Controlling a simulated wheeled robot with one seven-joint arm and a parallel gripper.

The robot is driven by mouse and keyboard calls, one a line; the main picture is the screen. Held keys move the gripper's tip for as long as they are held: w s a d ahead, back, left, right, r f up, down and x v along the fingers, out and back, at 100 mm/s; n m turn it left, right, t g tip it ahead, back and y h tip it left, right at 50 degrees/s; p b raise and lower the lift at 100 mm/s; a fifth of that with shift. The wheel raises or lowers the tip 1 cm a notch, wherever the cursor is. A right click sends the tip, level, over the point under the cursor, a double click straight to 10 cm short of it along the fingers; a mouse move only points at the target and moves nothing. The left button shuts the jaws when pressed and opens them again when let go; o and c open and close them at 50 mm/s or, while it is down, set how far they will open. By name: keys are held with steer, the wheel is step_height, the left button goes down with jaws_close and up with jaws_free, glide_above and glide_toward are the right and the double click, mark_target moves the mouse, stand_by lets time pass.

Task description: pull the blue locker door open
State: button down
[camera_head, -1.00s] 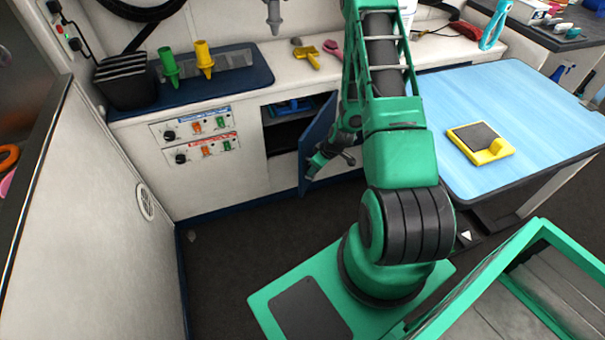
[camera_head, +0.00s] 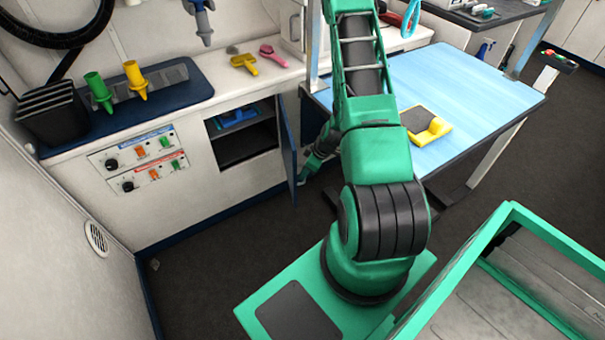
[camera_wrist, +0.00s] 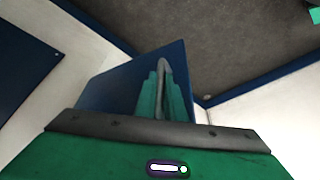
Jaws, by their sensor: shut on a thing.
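The blue locker door (camera_head: 289,150) stands wide open, swung out from the white cabinet on its right side. The locker opening (camera_head: 242,133) shows a dark inside with a shelf and a blue item on it. My gripper (camera_head: 303,178) is at the door's outer face, partly hidden behind my arm. In the wrist view the blue door (camera_wrist: 120,85) lies just beyond my gripper (camera_wrist: 163,95), whose green fingers are shut around a grey bar handle (camera_wrist: 162,75).
The counter holds green and yellow nozzles (camera_head: 135,80). A panel of knobs (camera_head: 140,163) is left of the locker. Dark floor (camera_head: 215,255) is clear before the cabinet.

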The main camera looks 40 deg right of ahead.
steer(key=c, duration=1.8)
jaws_free()
steer(key=shift+w, duration=0.1)
steer(key=shift+c, duration=0.2)
steer(key=shift+r, duration=0.65)
step_height(320, 180, up, 3)
steer(key=shift+f, duration=0.15)
steer(key=s+a+r, duration=0.2)
steer(key=a+r, duration=0.4)
steer(key=a, duration=0.5)
steer(key=shift+a+r, duration=0.3)
steer(key=shift+r, duration=0.1)
